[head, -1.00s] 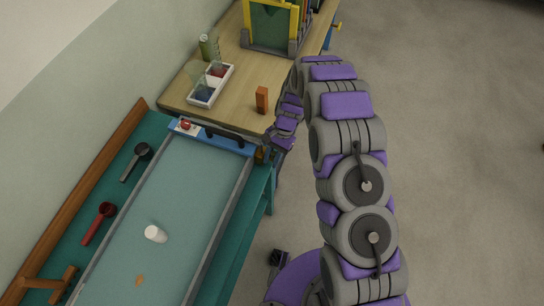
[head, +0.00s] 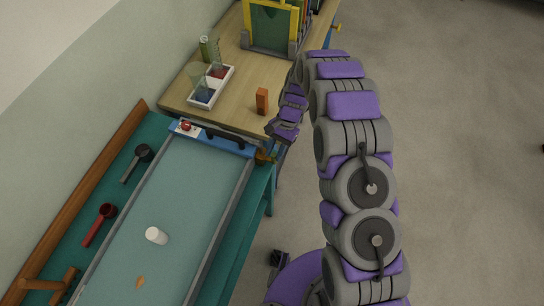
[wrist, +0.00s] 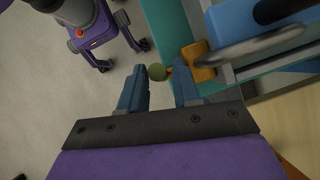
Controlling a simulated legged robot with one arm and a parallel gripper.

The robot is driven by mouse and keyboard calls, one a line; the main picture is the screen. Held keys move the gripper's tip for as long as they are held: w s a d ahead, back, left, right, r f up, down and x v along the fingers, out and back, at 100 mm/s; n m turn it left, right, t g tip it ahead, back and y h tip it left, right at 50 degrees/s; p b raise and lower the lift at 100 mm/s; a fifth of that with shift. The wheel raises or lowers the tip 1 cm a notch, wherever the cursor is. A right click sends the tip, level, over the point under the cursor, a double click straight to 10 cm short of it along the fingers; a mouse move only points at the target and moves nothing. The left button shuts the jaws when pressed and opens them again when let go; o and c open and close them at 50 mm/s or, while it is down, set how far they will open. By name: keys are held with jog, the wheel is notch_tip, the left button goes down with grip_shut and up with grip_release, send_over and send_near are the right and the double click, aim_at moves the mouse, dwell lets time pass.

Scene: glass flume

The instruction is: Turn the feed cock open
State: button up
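The feed cock (head: 264,156) is a small brass-coloured fitting at the flume's far right corner in the head view. In the wrist view its orange-brass body (wrist: 197,60) sits against the blue end piece, and a thin stem leads left to a round olive knob (wrist: 157,72). My gripper (wrist: 159,72) is open with its two blue fingers apart. The knob shows between the fingertips; whether it is within their reach in depth I cannot tell. In the head view my gripper (head: 273,130) is just above and beyond the cock in the picture.
The blue end piece (head: 236,148) carries a dark handle (head: 222,137), close to the cock. The flume (head: 190,190) holds a white cylinder (head: 156,235). On the wooden bench beyond stand an orange block (head: 262,101) and a white tray (head: 228,75). Open floor lies to the right.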

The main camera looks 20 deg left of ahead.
jog(key=p+v, duration=0.1)
jog(key=v, duration=1.2)
jog(key=shift+w+r, duration=0.2)
jog(key=shift+r, duration=0.1)
jog(key=shift+a, duration=0.1)
jog(key=s+d+r+n+t+b, duration=0.1)
jog(key=s+d+r+t, duration=0.1)
jog(key=s+d+r, duration=1.3)
jog(key=s+d+r+n+t+h, duration=0.1)
jog(key=s+d, duration=0.3)
jog(key=s, duration=0.6)
jog(key=s+d+r+n+t+h+b, duration=0.1)
jog(key=s+d, duration=0.4)
jog(key=s, duration=0.5)
jog(key=shift+d+r, duration=0.2)
jog(key=shift+d, duration=0.05)
